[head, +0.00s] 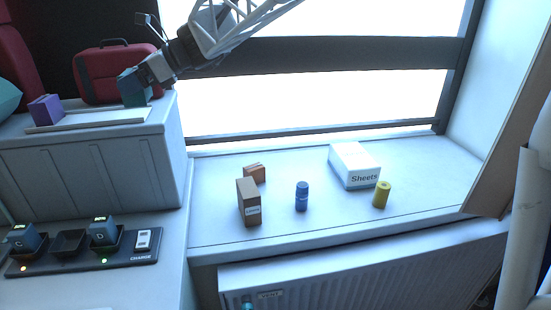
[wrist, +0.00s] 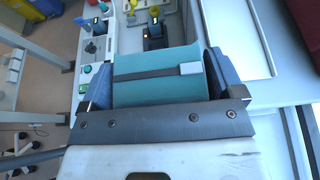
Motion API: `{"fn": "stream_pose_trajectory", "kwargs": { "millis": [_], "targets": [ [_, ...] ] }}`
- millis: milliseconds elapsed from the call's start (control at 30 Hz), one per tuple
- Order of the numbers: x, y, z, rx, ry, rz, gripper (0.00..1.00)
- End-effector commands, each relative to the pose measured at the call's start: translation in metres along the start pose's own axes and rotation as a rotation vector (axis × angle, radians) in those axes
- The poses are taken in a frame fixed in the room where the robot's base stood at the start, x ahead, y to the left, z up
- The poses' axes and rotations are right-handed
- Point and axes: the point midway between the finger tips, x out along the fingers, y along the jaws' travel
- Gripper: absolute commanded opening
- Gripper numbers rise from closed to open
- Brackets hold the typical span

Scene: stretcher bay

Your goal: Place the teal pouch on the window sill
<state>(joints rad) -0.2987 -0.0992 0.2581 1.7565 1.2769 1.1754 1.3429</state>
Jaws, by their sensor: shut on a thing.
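My gripper (head: 143,76) is shut on the teal pouch (head: 133,90) at the upper left of the head view. In the wrist view the pouch (wrist: 150,92), with a dark strap and a pale tab, sits between the two blue fingers of my gripper (wrist: 160,78). The pouch is at the right end of a white tray (head: 90,119) on a grey cabinet; I cannot tell whether it touches anything below. The window sill (head: 335,218) is the pale surface under the window, right of and lower than the pouch.
On the sill stand a brown box (head: 248,202), an orange block (head: 255,173), a blue cylinder (head: 302,196), a white Sheets box (head: 354,165) and a yellow cylinder (head: 381,194). A red case (head: 112,75) and purple box (head: 45,109) are on the cabinet (head: 90,165). The sill's right end is clear.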

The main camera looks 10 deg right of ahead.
Motion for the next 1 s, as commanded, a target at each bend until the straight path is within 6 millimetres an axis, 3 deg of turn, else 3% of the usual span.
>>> {"fn": "stream_pose_trajectory", "kwargs": {
  "millis": [100,367,1000],
  "targets": [
    [-0.008,0.0,0.019,-0.002,0.0,-0.001,0.58],
    [-0.042,-0.029,0.002,0.03,0.001,-0.069,0.58],
    [-0.184,-0.112,-0.057,0.134,0.003,-0.32,0.58]
  ]
}}
